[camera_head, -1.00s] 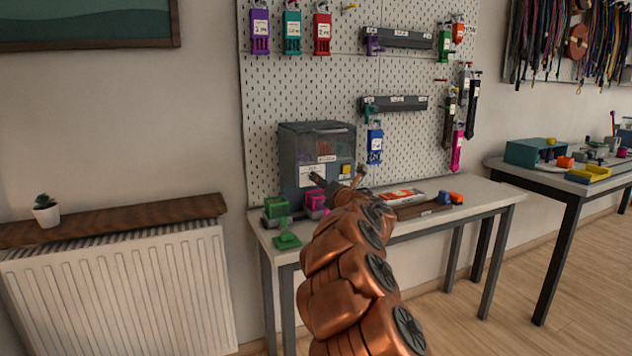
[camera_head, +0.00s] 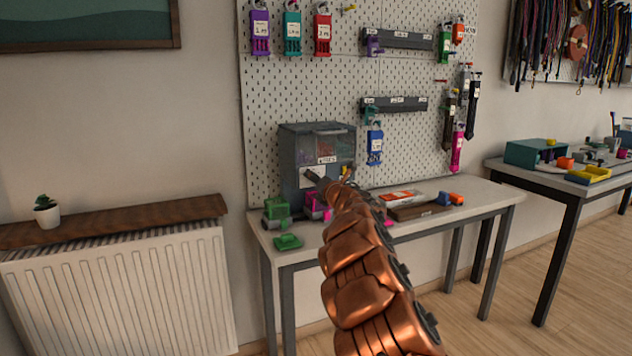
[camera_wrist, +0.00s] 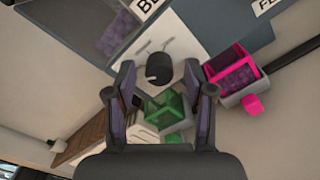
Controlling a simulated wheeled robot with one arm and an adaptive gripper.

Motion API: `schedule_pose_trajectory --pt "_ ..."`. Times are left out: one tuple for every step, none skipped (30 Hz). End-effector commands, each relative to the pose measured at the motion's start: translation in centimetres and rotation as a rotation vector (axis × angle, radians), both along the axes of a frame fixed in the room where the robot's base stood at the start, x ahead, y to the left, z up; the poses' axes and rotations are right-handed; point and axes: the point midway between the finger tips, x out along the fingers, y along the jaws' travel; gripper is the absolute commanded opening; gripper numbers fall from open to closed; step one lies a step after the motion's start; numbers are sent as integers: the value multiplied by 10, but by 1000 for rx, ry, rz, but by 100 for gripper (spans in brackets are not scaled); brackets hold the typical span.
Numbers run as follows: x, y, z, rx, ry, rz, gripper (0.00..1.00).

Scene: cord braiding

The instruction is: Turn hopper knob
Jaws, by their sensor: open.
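The hopper (camera_head: 300,150) is a dark grey box with clear compartments on the table against the pegboard. In the wrist view its front (camera_wrist: 215,25) fills the top, tilted. A round black knob (camera_wrist: 159,68) sits on a white plate (camera_wrist: 180,40) on that front. My gripper (camera_wrist: 160,92) is open, one finger on each side of the picture, with the knob between and a little beyond the fingertips. I cannot tell whether the fingers touch it.
A green container (camera_head: 276,208) and a magenta one (camera_head: 313,204) stand before the hopper; the wrist view shows both, green (camera_wrist: 168,112) and magenta (camera_wrist: 232,70). A green lid (camera_head: 287,242) lies at the table's left edge. A dark tray (camera_head: 420,211) lies to the right.

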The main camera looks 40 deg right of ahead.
Motion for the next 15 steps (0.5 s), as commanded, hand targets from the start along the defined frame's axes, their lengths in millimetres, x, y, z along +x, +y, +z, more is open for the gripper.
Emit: schedule_pose_trajectory --pt "0 0 0 0 0 0 54" --pt "0 0 0 0 0 0 54" --pt "0 0 0 0 0 0 52" --pt "0 0 0 0 0 0 49" --pt "0 0 0 0 0 0 46" --pt "0 0 0 0 0 0 42" --pt "0 0 0 0 0 0 39" --pt "0 0 0 0 0 0 36" --pt "0 0 0 0 -1 1 32" --pt "0 0 0 0 -1 1 29" --pt "0 0 0 0 -1 1 25" --pt "0 0 0 0 -1 1 21" --pt "0 0 0 0 -1 1 18" --pt "0 0 0 0 -1 1 15" --pt "0 0 0 0 -1 1 11"
